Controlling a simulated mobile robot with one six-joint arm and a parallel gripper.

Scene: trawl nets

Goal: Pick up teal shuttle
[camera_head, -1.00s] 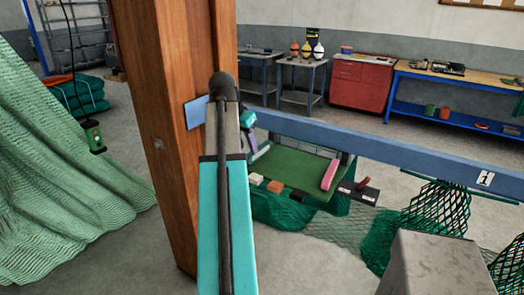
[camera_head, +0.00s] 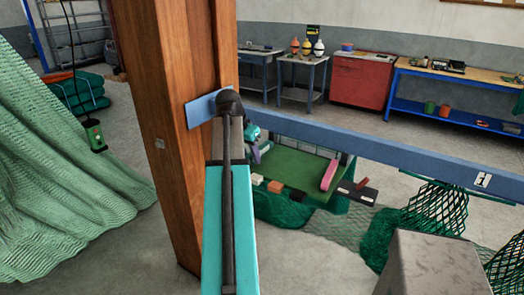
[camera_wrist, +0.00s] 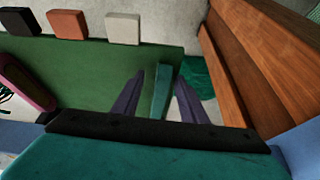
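The teal shuttle (camera_wrist: 161,88) shows in the wrist view, lying narrow and lengthwise at the edge of a green board (camera_wrist: 100,75). My gripper (camera_wrist: 160,79) is open, with one purple finger on each side of the shuttle. A gap shows between each finger and the shuttle; how far the tips are above the board I cannot tell. In the head view my gripper (camera_head: 256,158) is low over the left end of the green board (camera_head: 296,168), partly behind my arm. I cannot make out the shuttle there.
A pink shuttle (camera_head: 329,175) lies on the board's right side. White (camera_head: 257,179), orange (camera_head: 275,186) and black (camera_head: 297,194) blocks line its front edge. A wooden post (camera_head: 165,120) stands close left of my arm.

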